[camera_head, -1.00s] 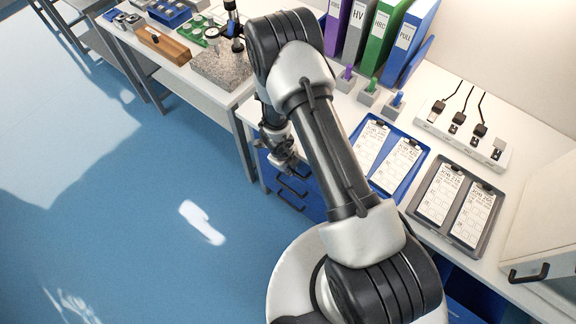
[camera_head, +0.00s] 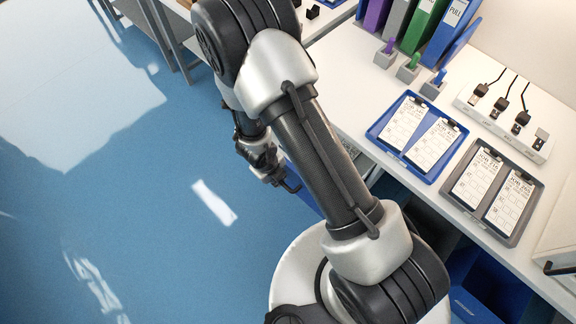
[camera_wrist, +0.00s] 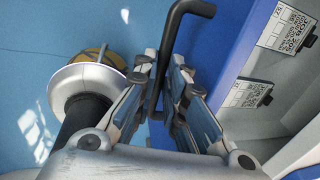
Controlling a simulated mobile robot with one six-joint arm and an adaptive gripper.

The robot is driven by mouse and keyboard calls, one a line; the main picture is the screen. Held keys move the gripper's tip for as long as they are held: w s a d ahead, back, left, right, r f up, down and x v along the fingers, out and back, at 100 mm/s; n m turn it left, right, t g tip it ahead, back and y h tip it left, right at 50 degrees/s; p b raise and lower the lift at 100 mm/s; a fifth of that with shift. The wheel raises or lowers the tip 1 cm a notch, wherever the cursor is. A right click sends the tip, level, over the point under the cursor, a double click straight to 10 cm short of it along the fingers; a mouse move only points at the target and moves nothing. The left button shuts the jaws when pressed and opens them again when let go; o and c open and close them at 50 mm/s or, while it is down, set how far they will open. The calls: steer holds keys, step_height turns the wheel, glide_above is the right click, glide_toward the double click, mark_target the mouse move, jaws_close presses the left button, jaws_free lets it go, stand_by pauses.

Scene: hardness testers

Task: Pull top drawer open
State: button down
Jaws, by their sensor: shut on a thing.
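My gripper (camera_wrist: 165,100) is shut on the dark bar handle (camera_wrist: 185,10), which rises between its two fingers in the wrist view. The handle belongs to the blue drawer front (camera_wrist: 212,35) just right of the fingers. To the right of that front, a pale recess holds white printed cards (camera_wrist: 287,30) with dark clips; the drawer looks pulled out. In the head view my gripper (camera_head: 268,172) is low beside the desk, over the floor. A little blue drawer (camera_head: 303,190) shows there, mostly hidden by my arm.
The white desk (camera_head: 350,100) carries a blue tray (camera_head: 374,131) and a grey tray (camera_head: 447,186) with clipboards. Binders (camera_head: 440,30) and a power strip (camera_head: 505,127) stand at the back. Open blue floor (camera_head: 130,200) lies to the left.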

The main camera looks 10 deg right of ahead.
steer(key=s+a, duration=0.4)
steer(key=a, duration=0.2)
steer(key=shift+s+a, duration=0.25)
steer(key=shift+s, duration=0.15)
steer(key=c, duration=1.9)
jaws_free()
steer(key=shift+r, duration=0.1)
steer(key=r, duration=0.4)
steer(key=s+a+r, duration=0.1)
steer(key=r, duration=0.2)
steer(key=a+r, duration=0.1)
steer(key=r, duration=0.3)
steer(key=shift+s+r, duration=0.2)
steer(key=shift+r, duration=0.1)
